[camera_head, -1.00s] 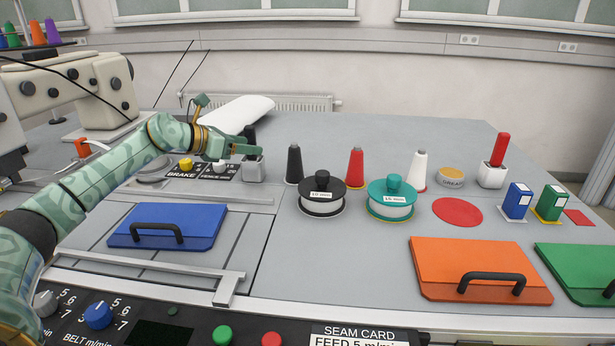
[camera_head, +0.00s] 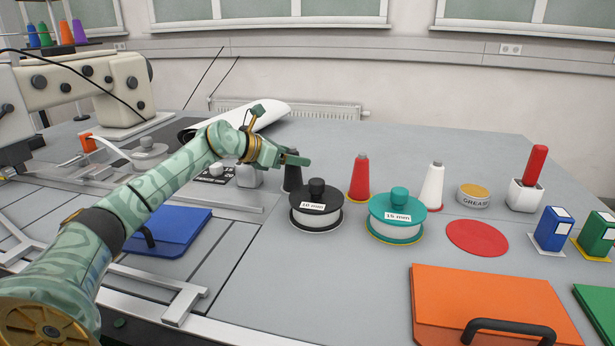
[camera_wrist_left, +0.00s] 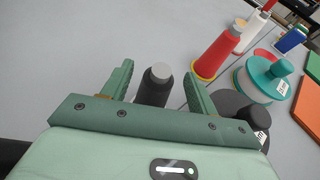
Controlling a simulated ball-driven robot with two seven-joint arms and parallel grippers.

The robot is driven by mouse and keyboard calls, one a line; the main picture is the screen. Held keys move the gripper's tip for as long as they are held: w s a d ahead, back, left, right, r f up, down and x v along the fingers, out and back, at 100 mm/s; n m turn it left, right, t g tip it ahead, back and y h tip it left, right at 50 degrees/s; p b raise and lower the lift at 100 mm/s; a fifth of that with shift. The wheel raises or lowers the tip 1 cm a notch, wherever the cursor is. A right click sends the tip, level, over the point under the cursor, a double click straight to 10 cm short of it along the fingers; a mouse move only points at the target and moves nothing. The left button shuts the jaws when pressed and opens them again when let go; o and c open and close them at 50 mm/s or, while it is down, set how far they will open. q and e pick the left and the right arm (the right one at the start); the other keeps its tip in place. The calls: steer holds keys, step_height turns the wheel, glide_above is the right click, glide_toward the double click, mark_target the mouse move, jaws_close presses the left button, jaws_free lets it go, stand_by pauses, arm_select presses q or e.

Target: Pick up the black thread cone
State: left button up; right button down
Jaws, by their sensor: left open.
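The black thread cone (camera_head: 292,180) stands upright on the grey table, its upper part hidden behind my left gripper (camera_head: 294,158) in the head view. In the left wrist view the black cone (camera_wrist_left: 154,88), with a grey tip, shows between the two green fingers of my left gripper (camera_wrist_left: 160,78). The fingers are apart on either side of it in the picture; I see no clear contact. My right gripper is not in view.
A black-lidded spool (camera_head: 316,205) stands close in front of the black cone. A teal-lidded spool (camera_head: 397,215), a red cone (camera_head: 360,180) and a white cone (camera_head: 433,188) stand to the right. A blue panel (camera_head: 172,230) lies at the left.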

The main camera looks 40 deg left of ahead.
arm_select(q)
steer(key=shift+w+f, duration=0.35)
steer(key=shift+w, duration=0.15)
steer(key=shift+s+a+r, duration=0.2)
steer(key=shift+s, duration=0.15)
steer(key=shift+c, duration=0.3)
steer(key=shift+s+d+r, duration=0.1)
steer(key=c, duration=1.1)
steer(key=shift+o, duration=0.2)
